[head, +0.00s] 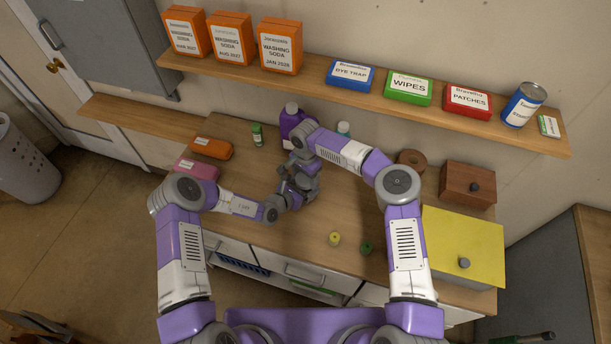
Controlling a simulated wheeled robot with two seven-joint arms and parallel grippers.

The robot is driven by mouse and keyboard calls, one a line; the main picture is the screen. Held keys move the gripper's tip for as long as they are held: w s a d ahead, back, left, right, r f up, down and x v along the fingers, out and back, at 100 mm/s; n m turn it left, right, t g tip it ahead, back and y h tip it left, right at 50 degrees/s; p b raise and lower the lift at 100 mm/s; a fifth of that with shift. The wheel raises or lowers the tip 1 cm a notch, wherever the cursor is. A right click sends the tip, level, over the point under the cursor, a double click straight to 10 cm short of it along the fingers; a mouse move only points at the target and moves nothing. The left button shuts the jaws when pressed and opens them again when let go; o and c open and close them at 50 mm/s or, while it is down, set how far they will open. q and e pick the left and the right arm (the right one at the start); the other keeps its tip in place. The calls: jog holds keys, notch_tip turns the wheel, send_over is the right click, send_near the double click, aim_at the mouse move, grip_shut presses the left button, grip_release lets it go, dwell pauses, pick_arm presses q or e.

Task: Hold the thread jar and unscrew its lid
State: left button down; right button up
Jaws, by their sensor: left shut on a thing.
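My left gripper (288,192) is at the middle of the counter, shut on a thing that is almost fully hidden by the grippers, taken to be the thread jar. My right gripper (303,168) comes down from above, right over the left one. Its fingers are hidden by its own wrist, so I cannot tell whether they are open or touch the lid. Neither the jar's outline nor its lid shows clearly. A yellow spool (335,239) and a green spool (366,248) lie on the counter to the right of the grippers.
A purple bottle (290,118) stands close behind the grippers, with a small green bottle (257,134) to its left. Orange (211,149) and pink (196,169) packs lie left. A brown box (467,184) and yellow-topped box (462,240) stand right. A loaded shelf (400,107) runs above.

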jog(key=shift+c, duration=1.4)
jog(key=shift+s, duration=0.1)
jog(key=shift+s+a+f+n, duration=0.1)
jog(key=shift+s+n, duration=0.05)
jog(key=shift+n, duration=0.55)
jog(key=n, duration=0.5)
